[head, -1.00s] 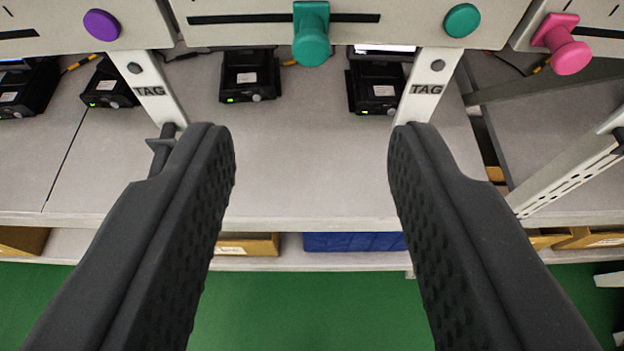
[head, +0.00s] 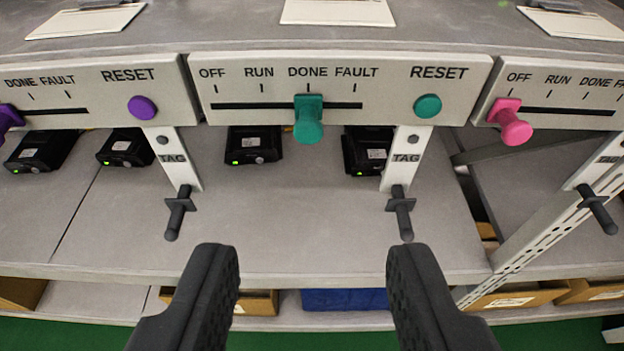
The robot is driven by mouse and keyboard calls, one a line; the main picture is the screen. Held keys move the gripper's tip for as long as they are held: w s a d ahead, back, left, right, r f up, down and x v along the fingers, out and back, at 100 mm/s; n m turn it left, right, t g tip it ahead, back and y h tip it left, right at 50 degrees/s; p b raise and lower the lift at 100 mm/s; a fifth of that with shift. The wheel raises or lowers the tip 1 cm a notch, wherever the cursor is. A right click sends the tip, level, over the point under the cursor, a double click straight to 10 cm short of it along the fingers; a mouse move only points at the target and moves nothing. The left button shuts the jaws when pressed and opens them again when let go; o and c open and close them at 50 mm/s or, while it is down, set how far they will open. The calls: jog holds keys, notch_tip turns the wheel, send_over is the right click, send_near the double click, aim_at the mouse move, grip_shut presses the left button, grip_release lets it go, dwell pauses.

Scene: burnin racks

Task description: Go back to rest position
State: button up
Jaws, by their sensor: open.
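My gripper (head: 313,262) is at the bottom of the head view, with its two dark textured fingers wide apart and nothing between them. It is in front of the rack shelf and clear of the controls. Above it is the middle control panel (head: 340,70), marked OFF, RUN, DONE, FAULT and RESET. Its teal slider knob (head: 308,120) stands below DONE. The teal reset button (head: 428,105) is to its right.
Dark pegs (head: 179,212) and (head: 401,213) stick out below the TAG posts, near my fingertips. Black devices (head: 253,146) with green lights sit on the shelf (head: 290,225). A purple button (head: 142,107) is left, a pink knob (head: 510,122) right. Bins (head: 345,299) stand below.

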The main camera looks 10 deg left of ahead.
notch_tip(320, 180, up, 18)
jog(key=s+d+r+t+h, duration=0.1)
jog(key=s+d, duration=0.1)
jog(key=s, duration=0.1)
jog(key=s+a+r+m, duration=0.1)
jog(key=s+r, duration=0.3)
jog(key=r, duration=0.3)
jog(key=s+a+r+t+h, duration=0.1)
jog(key=s+r, duration=0.3)
jog(key=r, duration=0.3)
jog(key=shift+s+r+m, duration=0.35)
jog(key=shift+m, duration=0.05)
dwell(1.1)
